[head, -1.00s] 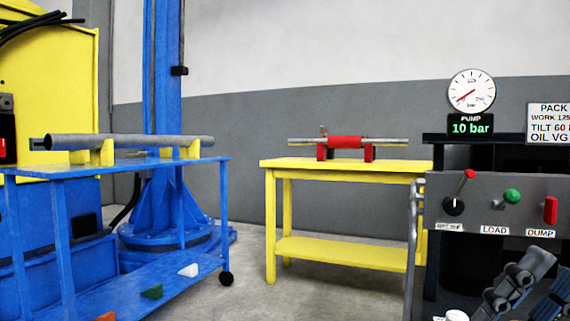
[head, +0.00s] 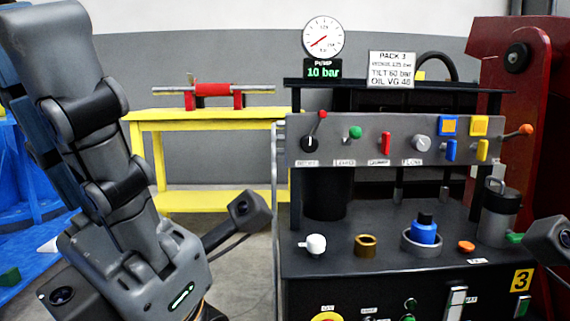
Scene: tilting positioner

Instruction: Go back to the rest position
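My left arm reaches down through the left side of the head view. Its wrist and the top of my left gripper (head: 150,275) are near the bottom left, in front of the yellow table. The fingers are cut off by the bottom edge, so their opening is hidden. A small camera on a bracket (head: 245,208) sticks out to the right of that wrist. At the right edge, part of a similar dark grey camera housing (head: 552,242) shows, apparently mine. My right gripper's fingers do not show. No held object is visible.
The hydraulic pack (head: 375,275) stands close in front, with a lever panel (head: 375,140) and loose caps on top. Its gauge (head: 323,38) stands above a 10 bar display. A yellow table (head: 215,201) bears a red-clamped cylinder (head: 212,90). A red frame (head: 530,80) stands right.

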